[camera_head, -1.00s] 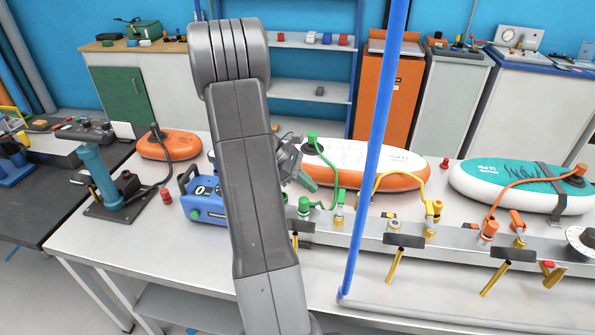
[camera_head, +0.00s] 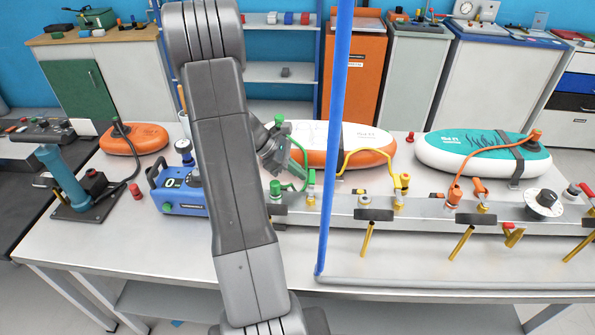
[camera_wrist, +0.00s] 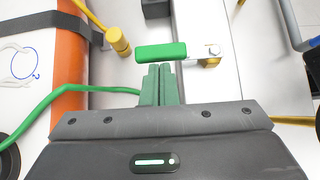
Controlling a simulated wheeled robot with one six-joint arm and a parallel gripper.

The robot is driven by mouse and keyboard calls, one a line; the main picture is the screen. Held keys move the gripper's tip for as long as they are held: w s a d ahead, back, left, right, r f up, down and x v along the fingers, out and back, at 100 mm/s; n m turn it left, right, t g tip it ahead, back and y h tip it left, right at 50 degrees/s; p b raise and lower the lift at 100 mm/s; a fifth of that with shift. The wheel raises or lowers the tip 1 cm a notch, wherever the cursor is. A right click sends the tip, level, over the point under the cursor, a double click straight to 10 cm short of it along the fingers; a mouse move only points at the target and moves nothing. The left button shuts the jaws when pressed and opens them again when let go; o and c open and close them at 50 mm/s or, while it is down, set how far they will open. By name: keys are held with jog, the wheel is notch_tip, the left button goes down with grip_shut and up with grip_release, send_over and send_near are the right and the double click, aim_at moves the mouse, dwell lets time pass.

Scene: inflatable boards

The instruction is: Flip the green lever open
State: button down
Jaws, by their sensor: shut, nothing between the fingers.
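The green lever (camera_wrist: 162,51) is a short flat bar across the wrist view, joined at its right end to a brass valve (camera_wrist: 210,60) by a bolt. In the head view the lever (camera_head: 311,178) is small, upright-looking and just below and right of my gripper (camera_head: 299,158). My gripper (camera_wrist: 160,68) is shut and empty, its two green fingers pressed together. Its tips are just below the middle of the lever in the wrist view; I cannot tell whether they touch it. My arm hides part of the bench.
A green hose (camera_wrist: 65,90) runs left of my fingers. A yellow hose fitting (camera_wrist: 118,42) lies close to the lever's left end. A blue upright post (camera_head: 335,130) stands right of the lever. An orange-and-white board (camera_head: 350,148) lies behind the metal rail (camera_head: 430,210).

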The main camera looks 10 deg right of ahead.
aim_at(313, 173)
jog(key=shift+w+d+m+g, duration=0.1)
jog(key=shift+d+m+g, duration=0.2)
jog(key=shift+m, duration=0.1)
jog(key=d+m+g+y+p, duration=0.1)
jog(key=m, duration=0.1)
jog(key=d+m+g+p, duration=0.1)
jog(key=shift+d+m+g+y, duration=0.25)
jog(key=shift+m+g+y, duration=0.05)
jog(key=shift+m+y, duration=0.1)
jog(key=shift+s+d+m+g+y+p, duration=0.1)
jog(key=shift+s+d+m+g+y, duration=0.45)
jog(key=shift+s+d+m+y, duration=0.9)
jog(key=shift+s+d+m+g+y+p, duration=0.15)
jog(key=shift+s+d+m+g+y, duration=0.6)
jog(key=shift+m, duration=1.4)
jog(key=shift+s+d+m+g+y+p, duration=0.1)
jog(key=shift+s+d+m+g+y, duration=0.2)
jog(key=shift+s+d+m+y, duration=0.9)
jog(key=shift+w+a+m+y, duration=0.3)
jog(key=shift+w+m, duration=0.15)
jog(key=shift+m, duration=0.05)
jog(key=p+v, duration=0.2)
jog(key=v, duration=1.2)
